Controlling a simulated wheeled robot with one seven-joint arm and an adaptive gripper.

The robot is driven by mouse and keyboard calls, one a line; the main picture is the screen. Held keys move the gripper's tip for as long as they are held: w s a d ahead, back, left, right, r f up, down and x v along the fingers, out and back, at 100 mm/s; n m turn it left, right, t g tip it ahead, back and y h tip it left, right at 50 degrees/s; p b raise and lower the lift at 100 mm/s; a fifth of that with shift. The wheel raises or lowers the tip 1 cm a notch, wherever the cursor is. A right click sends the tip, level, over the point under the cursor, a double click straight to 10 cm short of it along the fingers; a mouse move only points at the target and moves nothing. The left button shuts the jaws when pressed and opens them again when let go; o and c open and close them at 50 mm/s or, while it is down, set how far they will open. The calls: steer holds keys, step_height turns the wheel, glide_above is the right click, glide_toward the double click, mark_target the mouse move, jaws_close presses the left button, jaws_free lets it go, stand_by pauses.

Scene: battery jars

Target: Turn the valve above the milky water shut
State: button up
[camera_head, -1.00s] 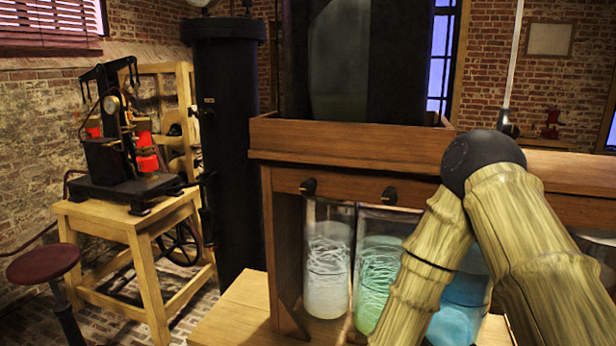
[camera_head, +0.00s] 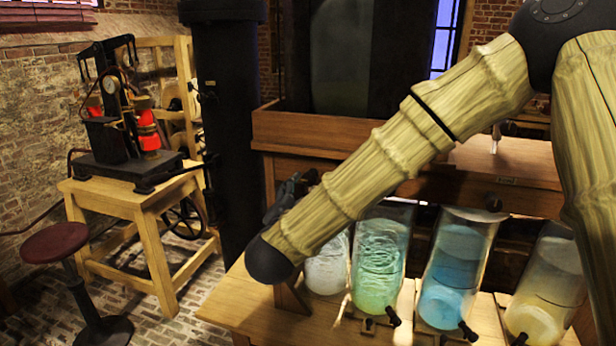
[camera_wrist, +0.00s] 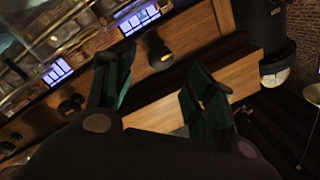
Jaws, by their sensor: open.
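The jar of milky water (camera_head: 327,268) is the leftmost jar in the head view, partly covered by my arm. Its valve is hidden there behind my arm and gripper (camera_head: 290,190), which shows only as a small dark shape at the left end of the wooden rail. In the wrist view a dark round valve knob (camera_wrist: 160,56) sits on the rail nearest its end and appears to be that valve. My gripper (camera_wrist: 160,72) is open, its dark green fingers spread below the knob in the picture. The knob lies beyond the fingertips, apparently not gripped.
Jars of green (camera_head: 380,265), blue (camera_head: 447,280) and yellowish (camera_head: 540,300) water stand to the right. Another valve knob (camera_head: 493,202) is on the rail above the blue jar.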

mark_target(308, 182)
steer(key=p+x, duration=0.2)
steer(key=x, duration=0.5)
steer(key=shift+w, duration=0.3)
steer(key=c, duration=1)
